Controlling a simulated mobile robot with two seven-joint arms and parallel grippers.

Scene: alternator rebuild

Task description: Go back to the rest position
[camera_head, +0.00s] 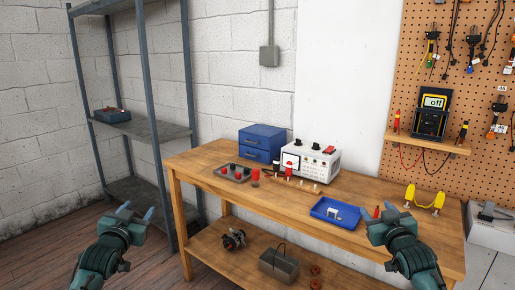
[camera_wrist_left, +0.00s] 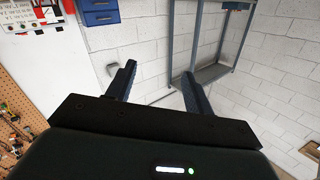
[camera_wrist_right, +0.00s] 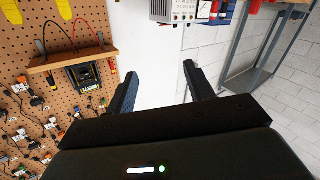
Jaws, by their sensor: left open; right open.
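My left gripper (camera_head: 136,213) is open and empty, in front of the left end of the workbench, over the floor. In the left wrist view its two fingers (camera_wrist_left: 158,88) stand apart with only wall and shelf behind them. My right gripper (camera_head: 379,213) is open and empty, at the front edge of the workbench, just right of the blue tray in the head view. In the right wrist view its fingers (camera_wrist_right: 158,88) are spread with nothing between them. Whether the right gripper is above the bench top or in front of it, I cannot tell.
The wooden workbench (camera_head: 398,196) holds a blue tray (camera_head: 318,213), a test unit (camera_head: 311,161), a blue drawer box (camera_head: 262,131), a dark tray with red parts and a yellow stand (camera_head: 424,200). An alternator (camera_head: 233,240) lies on the lower shelf. A metal rack (camera_head: 158,131) stands left.

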